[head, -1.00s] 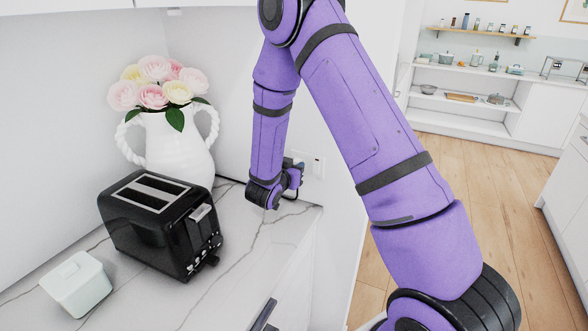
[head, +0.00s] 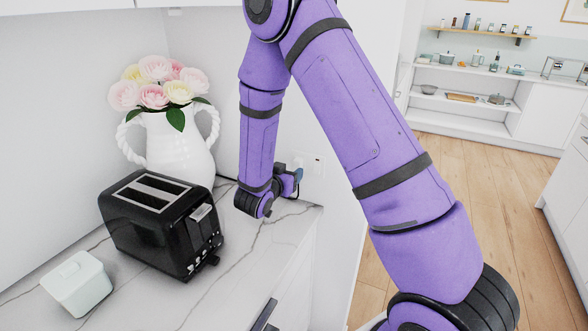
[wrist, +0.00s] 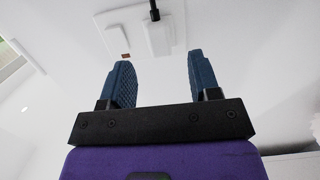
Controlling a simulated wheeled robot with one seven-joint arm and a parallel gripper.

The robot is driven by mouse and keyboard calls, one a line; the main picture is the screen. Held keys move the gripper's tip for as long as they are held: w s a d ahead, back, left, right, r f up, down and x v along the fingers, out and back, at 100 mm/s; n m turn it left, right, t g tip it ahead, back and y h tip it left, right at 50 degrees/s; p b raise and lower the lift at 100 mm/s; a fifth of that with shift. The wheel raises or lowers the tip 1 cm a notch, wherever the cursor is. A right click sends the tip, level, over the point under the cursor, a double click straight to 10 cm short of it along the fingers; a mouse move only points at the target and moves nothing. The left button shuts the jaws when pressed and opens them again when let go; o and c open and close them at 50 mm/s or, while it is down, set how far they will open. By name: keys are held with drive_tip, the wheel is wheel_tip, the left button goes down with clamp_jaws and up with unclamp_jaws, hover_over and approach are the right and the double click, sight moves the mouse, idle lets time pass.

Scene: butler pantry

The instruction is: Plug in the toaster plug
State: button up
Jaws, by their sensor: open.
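The black toaster (head: 160,225) stands on the counter in the head view. In the wrist view a white wall plate (wrist: 112,18) shows at the top, with a raised white block (wrist: 158,40) on it. A black cord end (wrist: 154,12) meets this block; it looks like the toaster plug at the outlet, but I cannot tell how far in it sits. My gripper (wrist: 160,72) is open and empty, its blue fingers apart and short of the block. In the head view my gripper (head: 298,178) is beside the wall plate (head: 309,163), which it partly hides.
A white vase (head: 175,150) with flowers stands behind the toaster, and a pale lidded box (head: 77,285) is at the front left. The counter (head: 255,245) is clear right of the toaster and ends near my gripper.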

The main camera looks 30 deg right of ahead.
drive_tip(key=v, duration=0.6)
idle(0.4)
drive_tip(key=w+a+r+n+t+y, duration=0.2)
drive_tip(key=w+a+r+t+y, duration=0.1)
drive_tip(key=r+y, duration=0.6)
drive_tip(key=s+a+r+n+y, duration=0.35)
drive_tip(key=s+r+y, duration=0.2)
drive_tip(key=r, duration=0.45)
drive_tip(key=s+d+r+n+g, duration=0.2)
drive_tip(key=s, duration=0.7)
drive_tip(key=s+d+r+n+g, duration=0.1)
drive_tip(key=s+g, duration=0.1)
drive_tip(key=s, duration=0.6)
drive_tip(key=s+d+r+n+g+h, duration=0.1)
drive_tip(key=s+d+r+n+g, duration=0.1)
drive_tip(key=s, duration=0.7)
drive_tip(key=shift+s+d+r+n+g, duration=0.3)
drive_tip(key=shift+s+d+n+g, duration=0.05)
drive_tip(key=shift+g, duration=0.05)
